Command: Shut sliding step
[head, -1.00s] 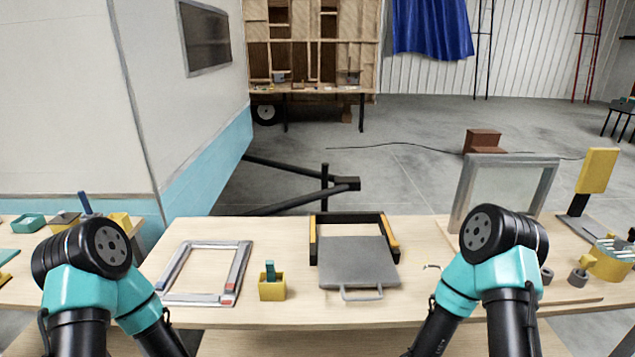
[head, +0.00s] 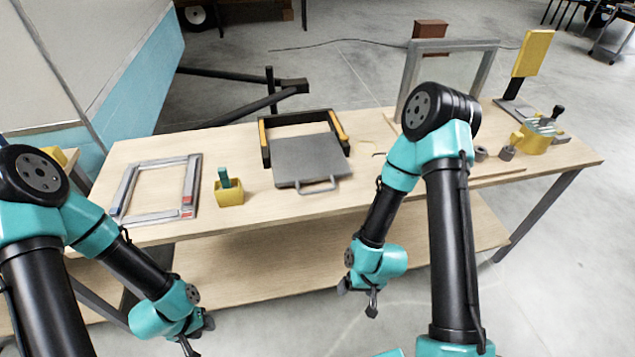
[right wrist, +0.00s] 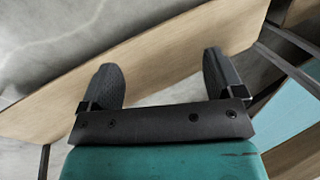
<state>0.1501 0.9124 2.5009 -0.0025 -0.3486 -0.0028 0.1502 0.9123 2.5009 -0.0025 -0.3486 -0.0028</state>
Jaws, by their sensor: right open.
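The sliding step is a grey plate (head: 309,159) with a metal loop handle (head: 318,188) on its front edge. It sits on the table, pulled out toward me from a black frame (head: 264,145) with yellow-orange side rails. My right gripper (head: 358,296) is in front of the table's front edge, below and right of the handle and apart from it. Its two fingers stand apart and empty in the right wrist view (right wrist: 163,82). My left gripper (head: 197,338) hangs low in front of the table at the lower left, far from the step; its fingers are too small to judge.
On the table (head: 270,214), a grey rectangular frame (head: 122,190) lies left and a yellow box (head: 229,194) stands beside the step. An upright grey frame (head: 408,75), yellow paddle (head: 532,53) and yellow container (head: 538,138) stand right. A lower shelf (head: 300,262) runs beneath.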

